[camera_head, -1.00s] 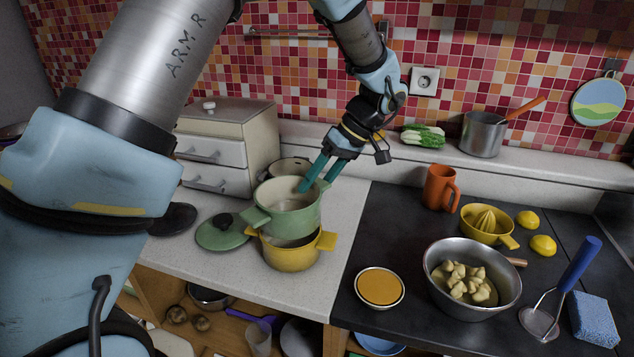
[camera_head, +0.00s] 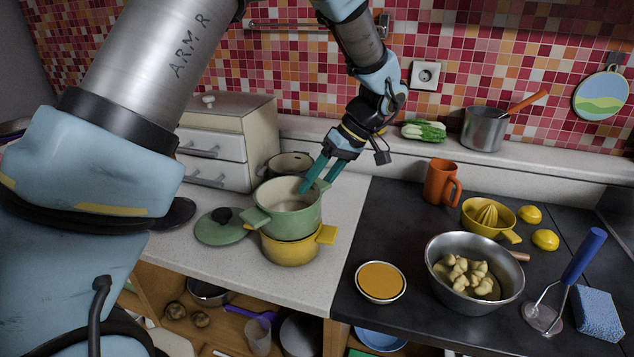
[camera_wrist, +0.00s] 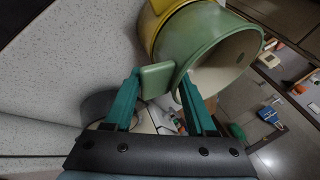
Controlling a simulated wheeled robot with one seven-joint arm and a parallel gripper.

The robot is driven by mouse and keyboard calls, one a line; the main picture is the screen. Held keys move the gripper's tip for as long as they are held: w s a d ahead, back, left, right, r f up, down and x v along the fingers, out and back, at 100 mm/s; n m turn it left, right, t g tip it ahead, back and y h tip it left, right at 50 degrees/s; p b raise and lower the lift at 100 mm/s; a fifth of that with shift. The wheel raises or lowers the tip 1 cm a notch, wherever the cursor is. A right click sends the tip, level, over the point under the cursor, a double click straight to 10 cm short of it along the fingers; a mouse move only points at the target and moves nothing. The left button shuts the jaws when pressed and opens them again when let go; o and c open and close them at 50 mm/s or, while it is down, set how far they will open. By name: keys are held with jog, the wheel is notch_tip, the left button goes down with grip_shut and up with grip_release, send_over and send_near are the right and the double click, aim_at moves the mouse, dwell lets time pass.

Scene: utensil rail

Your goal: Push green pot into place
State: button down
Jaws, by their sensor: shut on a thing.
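The green pot (camera_head: 290,222) sits on top of the yellow pot (camera_head: 292,252) on the light counter, looking close to upright. Its base overlaps the yellow pot's opening; how it seats there is hidden. In the wrist view, the pot's handle (camera_wrist: 157,79) lies between the fingers and the green pot (camera_wrist: 210,42) is just beyond. The yellow pot's rim (camera_wrist: 160,8) shows at the top edge.
A green lid (camera_head: 222,229) lies left of the pots. A small dark-rimmed pot (camera_head: 290,160) and a drawer cabinet (camera_head: 226,142) stand behind. The dark counter at right holds a steel bowl (camera_head: 505,296) and an orange mug (camera_head: 438,184). Light counter is bare in front.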

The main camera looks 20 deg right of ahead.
jog(key=shift+f, duration=0.15)
jog(key=shift+c, duration=0.7)
grip_release()
jog(key=b+v, duration=0.2)
jog(key=v, duration=0.9)
jog(key=shift+b, duration=0.35)
jog(key=shift+a, duration=0.1)
